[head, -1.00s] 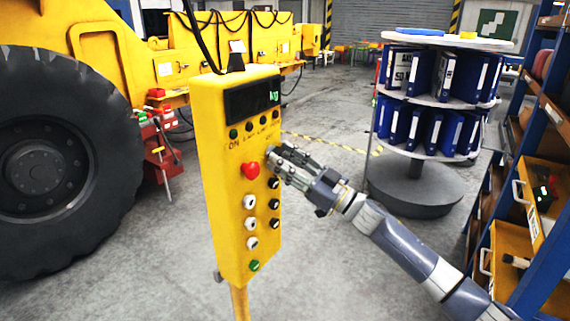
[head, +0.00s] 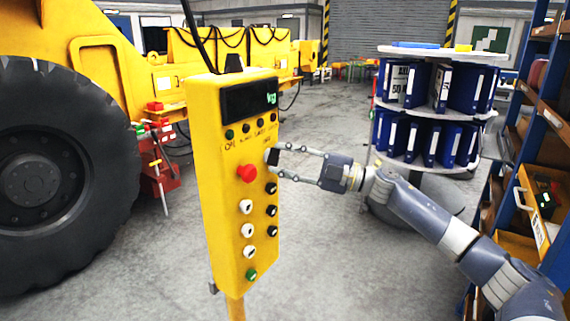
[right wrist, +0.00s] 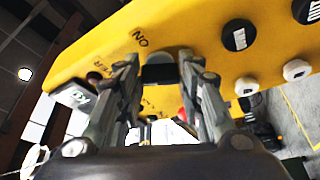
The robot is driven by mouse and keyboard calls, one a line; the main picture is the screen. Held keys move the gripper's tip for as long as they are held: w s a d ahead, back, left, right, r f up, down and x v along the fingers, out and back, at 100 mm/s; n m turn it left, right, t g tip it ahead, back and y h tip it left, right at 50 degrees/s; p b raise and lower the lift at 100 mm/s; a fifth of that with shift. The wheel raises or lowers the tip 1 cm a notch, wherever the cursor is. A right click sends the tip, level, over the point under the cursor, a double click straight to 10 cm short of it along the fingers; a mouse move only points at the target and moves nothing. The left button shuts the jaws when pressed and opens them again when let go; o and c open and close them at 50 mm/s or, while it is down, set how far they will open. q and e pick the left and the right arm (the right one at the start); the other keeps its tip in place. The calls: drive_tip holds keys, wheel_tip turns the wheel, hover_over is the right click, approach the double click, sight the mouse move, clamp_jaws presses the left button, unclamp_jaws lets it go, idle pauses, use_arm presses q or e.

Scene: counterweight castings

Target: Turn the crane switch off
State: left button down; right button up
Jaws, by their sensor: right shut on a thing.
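The crane control box (head: 235,180) is a tall yellow panel on a post in the middle of the head view. The crane switch (head: 272,156) is a small dark knob at its right edge, above the black buttons. My right gripper (head: 274,161) reaches it from the right, with its fingers on either side of the knob. In the right wrist view the dark switch (right wrist: 159,73) sits between the two fingertips, close to the ON lettering. The gripper is shut on it. Fingers partly hide the other lettering. My left gripper is not in view.
A red mushroom button (head: 247,174) is left of the switch, with black buttons (head: 271,188) below. A rotating binder stand (head: 432,110) stands behind my right arm. Blue shelving (head: 540,170) is at the right. A big wheel (head: 60,175) fills the left.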

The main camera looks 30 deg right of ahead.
drive_tip(key=n, duration=0.1)
drive_tip(key=n+g, duration=0.1)
drive_tip(key=n, duration=0.1)
drive_tip(key=shift+d+r+n, duration=0.1)
drive_tip(key=shift+r+n, duration=0.2)
drive_tip(key=shift+n+g+h+p, duration=0.35)
drive_tip(key=shift+n+g+h, duration=0.05)
drive_tip(key=shift+n, duration=0.4)
drive_tip(key=o, duration=1.1)
drive_tip(key=shift+c, duration=0.2)
drive_tip(key=v, duration=1.2)
